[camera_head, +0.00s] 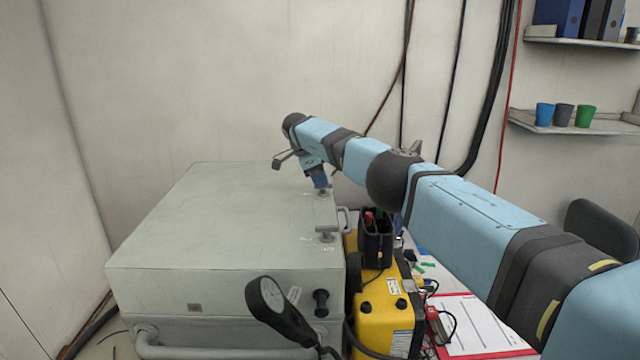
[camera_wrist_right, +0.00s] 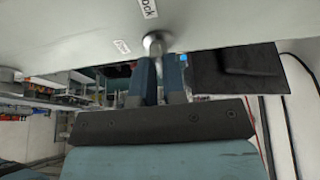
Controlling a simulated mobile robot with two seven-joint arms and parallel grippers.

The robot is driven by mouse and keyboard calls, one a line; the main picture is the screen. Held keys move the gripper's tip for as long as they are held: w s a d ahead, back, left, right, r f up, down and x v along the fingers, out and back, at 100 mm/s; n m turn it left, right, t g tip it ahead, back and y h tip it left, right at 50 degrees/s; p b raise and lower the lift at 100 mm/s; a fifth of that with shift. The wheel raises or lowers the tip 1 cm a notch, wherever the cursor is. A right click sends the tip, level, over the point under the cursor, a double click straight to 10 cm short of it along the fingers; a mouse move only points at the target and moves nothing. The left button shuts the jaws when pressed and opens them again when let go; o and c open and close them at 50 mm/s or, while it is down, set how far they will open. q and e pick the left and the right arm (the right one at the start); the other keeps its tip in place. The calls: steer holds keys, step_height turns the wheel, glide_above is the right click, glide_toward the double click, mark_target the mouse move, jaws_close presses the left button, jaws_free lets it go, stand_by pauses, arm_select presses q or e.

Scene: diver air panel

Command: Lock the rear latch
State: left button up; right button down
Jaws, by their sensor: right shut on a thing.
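The rear latch (camera_head: 322,191) is a small metal handle near the far right edge of the grey case's lid (camera_head: 220,220). My right gripper (camera_head: 319,183) reaches down to it from above. In the right wrist view, the fingers (camera_wrist_right: 161,68) are shut on the rounded metal latch (camera_wrist_right: 155,42), whose lower part they hide. A label reading "Lock" (camera_wrist_right: 148,8) and a second small label (camera_wrist_right: 122,46) sit near it on the pale surface. The front latch (camera_head: 325,233), a T-shaped handle, stands nearer on the same edge. My left gripper is not in view.
A yellow unit (camera_head: 385,315) with a black pouch (camera_head: 376,240) stands against the case's right side. A black gauge (camera_head: 278,308) rises in front of the case. A red clipboard (camera_head: 480,325) lies at the right. The lid's left part is clear.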

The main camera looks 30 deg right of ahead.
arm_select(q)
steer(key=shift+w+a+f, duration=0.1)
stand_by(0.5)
arm_select(e)
steer(key=c, duration=1.2)
jaws_free()
steer(key=shift+d, duration=0.1)
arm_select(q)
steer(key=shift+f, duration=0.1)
